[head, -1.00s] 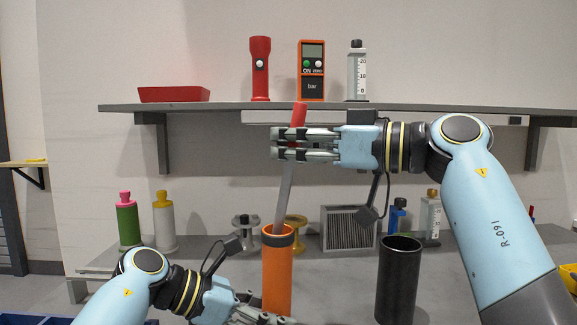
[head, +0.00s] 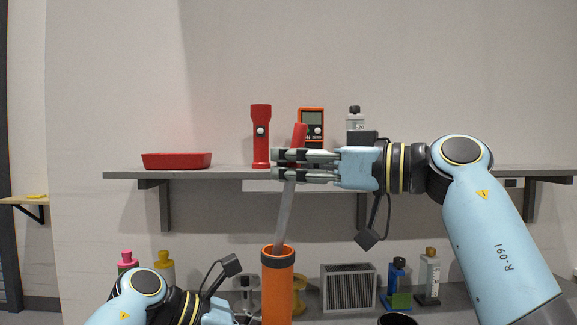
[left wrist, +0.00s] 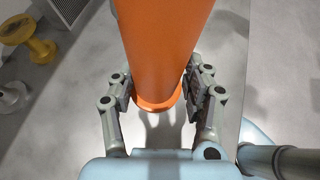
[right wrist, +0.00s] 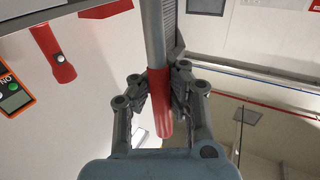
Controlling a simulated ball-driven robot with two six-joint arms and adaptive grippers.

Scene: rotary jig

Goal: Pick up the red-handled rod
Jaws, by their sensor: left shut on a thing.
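The red-handled rod (head: 285,215) leans with its grey shaft down in the orange tube (head: 277,290) and its red handle up. In the right wrist view the red handle (right wrist: 160,110) lies between both finger pads. My left gripper (left wrist: 158,88) is shut on the orange tube, with one finger on each side, in the left wrist view. Its fingers are below the lower edge of the head view. The rod's lower end is hidden inside the tube.
A shelf (head: 225,173) behind holds a red tray (head: 177,160), a red flashlight (head: 261,135), an orange meter (head: 312,119) and a bottle (head: 355,118). A black tube (head: 397,320) stands right of the orange one. Bottles and a grey finned block (head: 348,288) stand behind.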

